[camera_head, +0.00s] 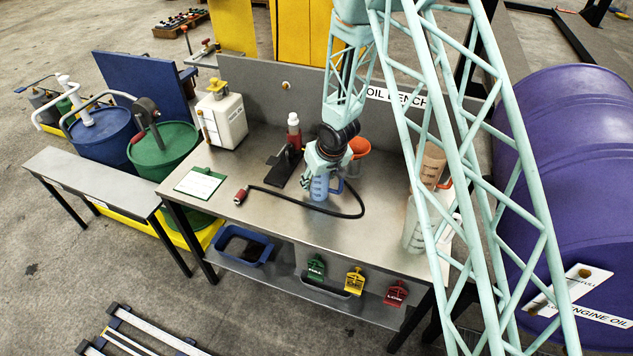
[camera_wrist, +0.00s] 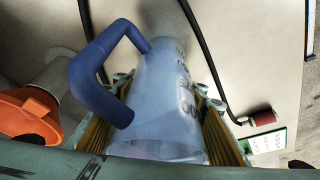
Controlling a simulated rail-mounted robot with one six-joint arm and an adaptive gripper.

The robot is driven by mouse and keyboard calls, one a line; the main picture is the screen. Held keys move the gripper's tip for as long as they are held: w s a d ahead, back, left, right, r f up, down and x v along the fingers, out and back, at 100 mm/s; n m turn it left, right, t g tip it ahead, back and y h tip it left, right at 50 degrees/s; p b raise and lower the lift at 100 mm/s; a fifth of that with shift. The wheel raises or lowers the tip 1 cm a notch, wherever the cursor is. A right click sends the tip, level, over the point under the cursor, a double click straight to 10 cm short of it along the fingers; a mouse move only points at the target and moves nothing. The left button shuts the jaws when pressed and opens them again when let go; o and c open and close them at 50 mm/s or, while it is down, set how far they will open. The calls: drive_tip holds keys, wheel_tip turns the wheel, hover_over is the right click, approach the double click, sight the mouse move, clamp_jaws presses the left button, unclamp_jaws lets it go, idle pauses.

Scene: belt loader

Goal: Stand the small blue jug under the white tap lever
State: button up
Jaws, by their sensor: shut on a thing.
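The small blue jug (camera_head: 319,188) is translucent with a dark blue handle and is at the middle of the steel bench. My gripper (camera_head: 322,178) is shut on it from above. In the wrist view the jug (camera_wrist: 165,95) lies between the yellow-lined fingers, with its handle to the left. I cannot tell whether its base touches the bench. I cannot surely identify the white tap lever.
A black hose with a red end (camera_head: 241,195) curves around the jug. Clear jugs (camera_head: 413,232) stand right, behind my lattice arm. A narrow shelf (camera_head: 95,178) fronts the drums.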

drive_tip(key=shift+f, duration=0.2)
drive_tip(key=o, duration=0.9)
drive_tip(key=shift+r, duration=0.25)
drive_tip(key=shift+s+r, duration=0.15)
drive_tip(key=shift+r, duration=0.35)
drive_tip(key=shift+p+v, duration=1.8)
drive_tip(key=shift+v, duration=3.65)
drive_tip(key=shift+d, duration=0.1)
